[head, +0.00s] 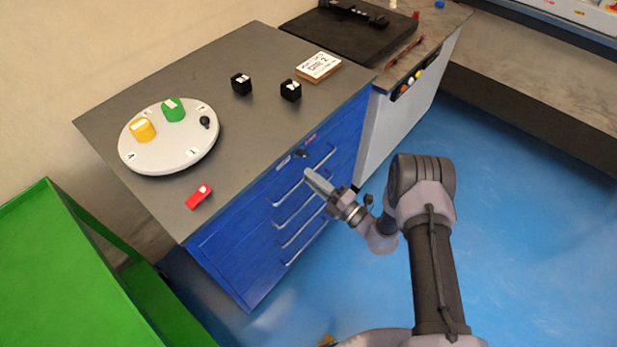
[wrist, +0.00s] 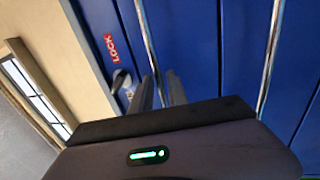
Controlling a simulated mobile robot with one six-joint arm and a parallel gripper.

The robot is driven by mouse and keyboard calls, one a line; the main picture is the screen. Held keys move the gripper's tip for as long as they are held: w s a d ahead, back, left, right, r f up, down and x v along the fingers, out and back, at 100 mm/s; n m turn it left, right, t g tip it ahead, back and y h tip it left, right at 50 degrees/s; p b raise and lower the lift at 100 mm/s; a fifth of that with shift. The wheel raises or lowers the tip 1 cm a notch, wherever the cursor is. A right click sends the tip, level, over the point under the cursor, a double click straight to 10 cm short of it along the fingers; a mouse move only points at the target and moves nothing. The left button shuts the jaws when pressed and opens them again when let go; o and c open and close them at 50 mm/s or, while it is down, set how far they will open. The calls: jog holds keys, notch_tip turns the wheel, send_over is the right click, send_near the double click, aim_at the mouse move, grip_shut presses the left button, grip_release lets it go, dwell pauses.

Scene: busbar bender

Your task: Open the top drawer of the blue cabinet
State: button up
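The blue cabinet (head: 225,262) stands under a grey worktop, with several drawers and long silver handles. The top drawer's handle (head: 287,194) shows in the head view and also in the wrist view (wrist: 147,38). The top drawer looks closed, flush with the front. My gripper (head: 312,178) is at this handle, covering its middle in the head view. In the wrist view its two fingers (wrist: 160,90) stand close together, with the handle running down to the narrow gap between them. Whether they touch the bar is hidden.
A key lock (wrist: 121,80) sits beside the fingers under a red LOCK label (wrist: 111,47). On the worktop (head: 225,75) are a round white tray (head: 160,162), a red block (head: 198,196) and two black blocks. Blue floor is open at right; a green unit (head: 60,270) stands at left.

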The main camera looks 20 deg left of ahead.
jog(key=shift+x, duration=0.8)
grip_shut()
dwell(0.9)
